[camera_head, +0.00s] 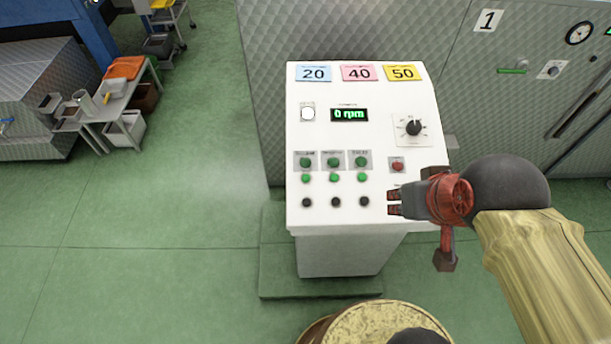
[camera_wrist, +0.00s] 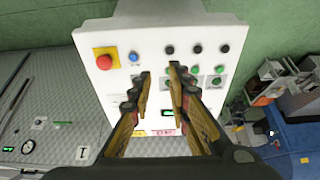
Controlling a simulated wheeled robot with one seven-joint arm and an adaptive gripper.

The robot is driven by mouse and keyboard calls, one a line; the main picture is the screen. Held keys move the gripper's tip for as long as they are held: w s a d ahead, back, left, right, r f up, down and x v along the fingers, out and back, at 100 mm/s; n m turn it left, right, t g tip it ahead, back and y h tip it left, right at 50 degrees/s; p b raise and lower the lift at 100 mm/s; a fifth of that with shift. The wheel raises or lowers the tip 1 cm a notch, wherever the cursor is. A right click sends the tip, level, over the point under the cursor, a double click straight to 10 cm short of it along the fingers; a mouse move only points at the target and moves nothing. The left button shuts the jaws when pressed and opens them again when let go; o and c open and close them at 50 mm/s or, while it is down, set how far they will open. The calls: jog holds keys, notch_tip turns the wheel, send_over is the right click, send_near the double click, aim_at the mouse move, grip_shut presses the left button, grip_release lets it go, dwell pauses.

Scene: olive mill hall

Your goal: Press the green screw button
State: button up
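The white control panel (camera_head: 320,140) carries two rows of green buttons in three columns. The upper row has a left (camera_head: 305,163), middle (camera_head: 333,163) and right (camera_head: 361,162) button on grey label plates. Smaller green ones (camera_head: 334,178) sit below. The plate lettering is too small to read, so I cannot tell which is screw. My gripper (camera_head: 394,203) hangs over the panel's lower right part, right of the black knobs (camera_head: 336,202). In the wrist view my gripper (camera_wrist: 160,72) has its fingertips apart and nothing between them. Green buttons (camera_wrist: 219,69) show right of the fingers, partly hidden.
A red button (camera_head: 397,166) and a black dial (camera_head: 414,127) are near my gripper. A red mushroom button (camera_wrist: 106,58) and a blue button (camera_wrist: 134,57) show in the wrist view. A barrel-like round top (camera_head: 375,322) stands in front.

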grip_shut()
dwell(1.2)
